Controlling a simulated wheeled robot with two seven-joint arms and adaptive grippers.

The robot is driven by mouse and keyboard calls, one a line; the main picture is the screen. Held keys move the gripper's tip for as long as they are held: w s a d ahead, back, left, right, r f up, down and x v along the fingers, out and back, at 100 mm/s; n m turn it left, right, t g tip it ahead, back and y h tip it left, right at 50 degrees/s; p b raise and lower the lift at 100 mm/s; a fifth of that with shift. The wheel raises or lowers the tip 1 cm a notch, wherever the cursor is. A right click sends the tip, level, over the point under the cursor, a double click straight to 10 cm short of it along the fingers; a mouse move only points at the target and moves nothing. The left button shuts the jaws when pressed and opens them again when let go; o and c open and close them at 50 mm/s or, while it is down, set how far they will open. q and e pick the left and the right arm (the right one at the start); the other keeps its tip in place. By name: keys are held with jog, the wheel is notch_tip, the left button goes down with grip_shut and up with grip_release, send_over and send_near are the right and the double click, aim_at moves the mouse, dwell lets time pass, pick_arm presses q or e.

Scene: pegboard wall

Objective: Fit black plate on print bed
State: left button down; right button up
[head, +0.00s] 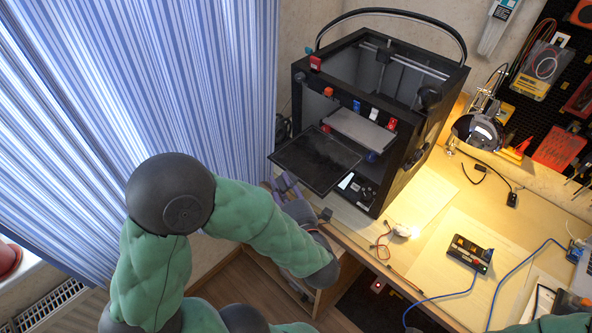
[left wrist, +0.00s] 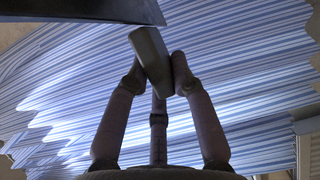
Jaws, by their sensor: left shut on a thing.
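The black plate (head: 314,160) is a flat dark sheet, held out in front of the open printer at its left side. My left gripper (head: 284,186) is at the plate's near left edge and is shut on it. In the left wrist view, the fingers (left wrist: 157,80) close around a dark grey block, and part of the black plate (left wrist: 75,12) shows at the top left. The grey print bed (head: 360,130) is inside the printer, behind the plate and to its right. The plate overlaps the printer's front opening in the head view. My right gripper is not in view.
The black printer (head: 424,118) stands on a wooden desk, its frame posts and front bar bordering the opening. Small coloured clips (head: 375,114) sit on the front bar. A cabled device (head: 470,253) lies to the right. A striped curtain (head: 150,90) hangs at left.

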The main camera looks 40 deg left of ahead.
aim_at(333, 147)
pick_arm(q)
jog(key=shift+w, duration=0.8)
jog(key=shift+w+d+b, duration=0.1)
jog(key=shift+w+b, duration=0.2)
jog(key=shift+w, duration=0.5)
jog(key=shift+w+d+f+b, duration=0.15)
jog(key=shift+w+b, duration=0.1)
jog(key=shift+w, duration=1.7)
jog(key=shift+w+d+f+b, duration=0.15)
jog(key=shift+w+b, duration=0.1)
jog(key=shift+w, duration=1.65)
jog(key=shift+w+d, duration=0.2)
jog(key=shift+w, duration=2.1)
jog(key=shift+w+d, duration=0.15)
jog(key=shift+w, duration=2.1)
jog(key=shift+w+f+b, duration=0.15)
jog(key=shift+f+b, duration=0.05)
jog(key=shift+b, duration=0.1)
jog(key=shift+f+b, duration=0.4)
jog(key=shift+b, duration=0.05)
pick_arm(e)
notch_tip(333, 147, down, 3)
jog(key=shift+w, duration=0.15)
pick_arm(q)
jog(key=shift+d, duration=0.15)
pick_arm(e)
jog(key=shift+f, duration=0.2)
